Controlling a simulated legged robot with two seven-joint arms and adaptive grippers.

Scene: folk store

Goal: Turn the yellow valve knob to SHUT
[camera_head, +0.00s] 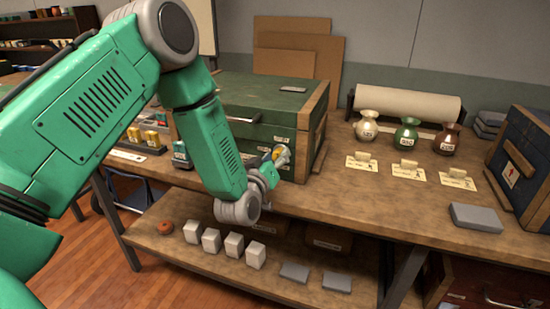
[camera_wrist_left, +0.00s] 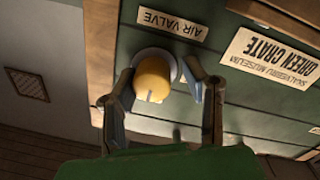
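The yellow valve knob (camera_wrist_left: 153,78) sits on a pale round base on the green crate's face, below an upside-down AIR VALVE label (camera_wrist_left: 172,23) in the left wrist view. A short mark shows on the knob's lower edge. My left gripper (camera_wrist_left: 162,84) has one finger on each side of the knob, with a gap visible on the right side. In the head view, the left gripper (camera_head: 272,166) is at the crate's front, and a bit of the yellow knob (camera_head: 281,152) shows beyond it. I cannot read any SHUT marking. My right gripper is out of view.
The green crate (camera_head: 257,100) stands on a wooden workbench (camera_head: 340,205). Three vases (camera_head: 406,134) with cards stand to the right, near a paper roll (camera_head: 405,103) and a blue crate (camera_head: 525,160). White blocks (camera_head: 211,240) lie on the lower shelf.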

